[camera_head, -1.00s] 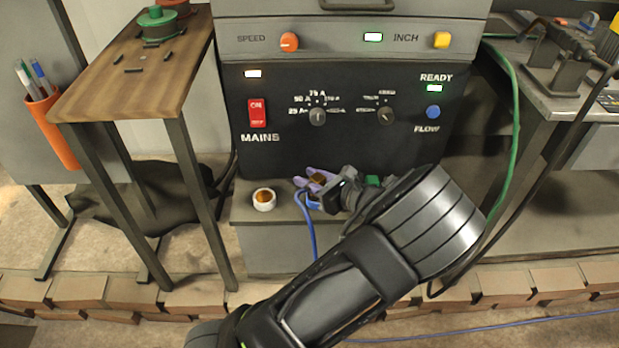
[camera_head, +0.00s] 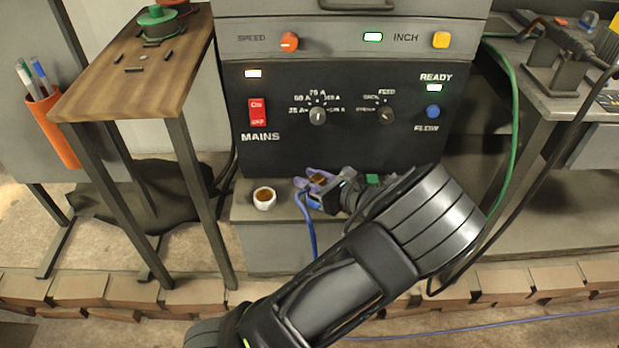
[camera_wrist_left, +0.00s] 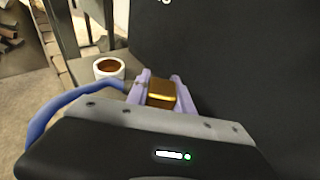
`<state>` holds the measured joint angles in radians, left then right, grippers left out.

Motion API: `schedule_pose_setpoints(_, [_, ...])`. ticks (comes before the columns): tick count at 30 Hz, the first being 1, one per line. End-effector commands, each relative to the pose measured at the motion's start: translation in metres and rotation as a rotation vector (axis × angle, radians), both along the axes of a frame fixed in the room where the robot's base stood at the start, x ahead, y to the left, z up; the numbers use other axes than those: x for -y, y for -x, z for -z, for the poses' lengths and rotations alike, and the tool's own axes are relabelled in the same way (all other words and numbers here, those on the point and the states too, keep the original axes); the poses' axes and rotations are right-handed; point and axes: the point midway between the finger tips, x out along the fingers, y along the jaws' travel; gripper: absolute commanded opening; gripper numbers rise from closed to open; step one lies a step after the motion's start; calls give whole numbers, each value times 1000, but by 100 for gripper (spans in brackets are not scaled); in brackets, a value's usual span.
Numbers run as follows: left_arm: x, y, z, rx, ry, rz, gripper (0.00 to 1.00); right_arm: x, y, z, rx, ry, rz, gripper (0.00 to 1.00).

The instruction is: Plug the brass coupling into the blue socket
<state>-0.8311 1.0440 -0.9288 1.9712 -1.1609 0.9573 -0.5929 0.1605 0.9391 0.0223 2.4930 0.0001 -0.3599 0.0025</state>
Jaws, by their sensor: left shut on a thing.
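The brass coupling (camera_head: 318,180) is between the lavender fingers of my left gripper (camera_head: 315,182), which is shut on it. In the left wrist view the coupling (camera_wrist_left: 161,94) shows as a shiny gold block between the two fingertips (camera_wrist_left: 160,90). A blue hose (camera_head: 308,228) hangs down from beside the gripper. The gripper is low in front of the dark panel, over the grey ledge. A round blue fitting (camera_head: 433,112), which looks like the blue socket, is on the panel's right above the word FLOW. It is up and to the right of the gripper, well apart from it. My right gripper is not in view.
A white cup (camera_head: 264,205) with brown contents stands on the grey ledge (camera_head: 245,217), left of the gripper. The panel carries a red switch (camera_head: 258,111) and dials. A green hose (camera_head: 515,130) and a black cable hang at the right. A wooden table (camera_head: 110,85) stands left.

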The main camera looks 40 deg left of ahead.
Motion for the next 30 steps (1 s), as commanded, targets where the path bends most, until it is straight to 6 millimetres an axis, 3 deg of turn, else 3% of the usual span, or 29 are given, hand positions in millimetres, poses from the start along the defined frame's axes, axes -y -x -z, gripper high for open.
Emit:
schedule_pose_setpoints(7, [0, 0, 5, 0, 0, 0, 0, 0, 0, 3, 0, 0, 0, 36])
schedule_pose_setpoints(8, [0, 0, 5, 0, 0, 0, 30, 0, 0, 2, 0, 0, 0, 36])
schedule_pose_setpoints(10, [0, 0, 4, 0, 0, 0, 36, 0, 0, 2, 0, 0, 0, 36])
schedule_pose_setpoints(20, [2, 0, 4, -1, 1, 1, 37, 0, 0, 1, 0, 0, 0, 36])
schedule_pose_setpoints(30, [25, 3, -6, -1, 1, 3, 37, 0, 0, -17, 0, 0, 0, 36])
